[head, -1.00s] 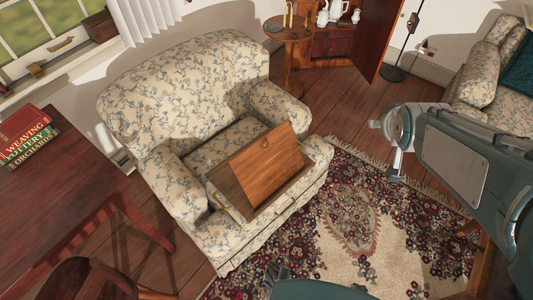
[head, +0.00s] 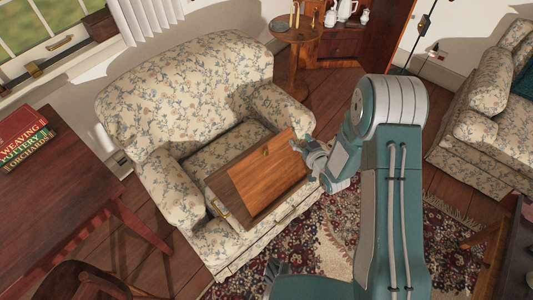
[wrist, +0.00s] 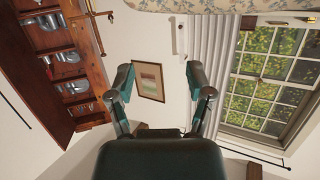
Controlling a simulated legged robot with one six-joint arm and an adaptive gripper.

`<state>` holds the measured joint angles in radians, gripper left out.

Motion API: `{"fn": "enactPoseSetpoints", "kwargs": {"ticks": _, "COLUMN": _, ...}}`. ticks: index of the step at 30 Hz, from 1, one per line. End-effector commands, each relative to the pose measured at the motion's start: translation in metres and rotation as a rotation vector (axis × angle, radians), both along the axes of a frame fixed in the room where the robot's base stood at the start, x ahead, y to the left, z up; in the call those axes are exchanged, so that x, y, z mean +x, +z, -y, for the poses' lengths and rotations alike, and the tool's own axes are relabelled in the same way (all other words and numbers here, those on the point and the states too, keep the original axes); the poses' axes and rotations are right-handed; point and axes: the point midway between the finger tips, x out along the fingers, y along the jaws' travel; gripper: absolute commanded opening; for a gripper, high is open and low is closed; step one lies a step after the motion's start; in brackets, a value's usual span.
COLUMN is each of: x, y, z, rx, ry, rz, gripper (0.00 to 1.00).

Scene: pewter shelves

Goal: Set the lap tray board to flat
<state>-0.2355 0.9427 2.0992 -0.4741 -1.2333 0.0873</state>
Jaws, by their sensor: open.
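The lap tray (head: 222,196) rests on the seat of the floral armchair. Its wooden board (head: 262,178) appears tilted up from the tray frame, not lying level with it. A small round knob or hole shows near the board's upper edge, and a brass-coloured handle (head: 217,208) is on the tray's left side. My gripper (head: 302,148) is beside the board's right edge in the head view; whether it touches cannot be told. In the wrist view my gripper (wrist: 160,82) is open with nothing between its fingers. The tray is not clearly seen there.
The armchair's right arm (head: 283,103) rises close behind my gripper. A round side table (head: 296,32) and cabinet (head: 340,42) stand behind. A desk with books (head: 24,140) is at left, a sofa (head: 485,140) at right. A patterned rug (head: 300,235) covers the floor in front.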

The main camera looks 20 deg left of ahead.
Motion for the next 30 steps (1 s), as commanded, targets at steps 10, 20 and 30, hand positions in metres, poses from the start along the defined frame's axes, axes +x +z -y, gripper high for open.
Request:
{"fn": "enactPoseSetpoints", "kwargs": {"ticks": 10, "x": -0.072, "y": -0.088, "z": -0.028, "rx": 0.253, "ry": 0.132, "rz": 0.036, "gripper": 0.67}}
{"fn": "enactPoseSetpoints", "kwargs": {"ticks": 20, "x": -0.078, "y": -0.098, "z": -0.04, "rx": 0.308, "ry": 0.152, "rz": 0.05, "gripper": 0.67}}
{"fn": "enactPoseSetpoints", "kwargs": {"ticks": 30, "x": -0.038, "y": -0.098, "z": -0.088, "rx": 0.306, "ry": 0.151, "rz": 0.05, "gripper": 0.67}}
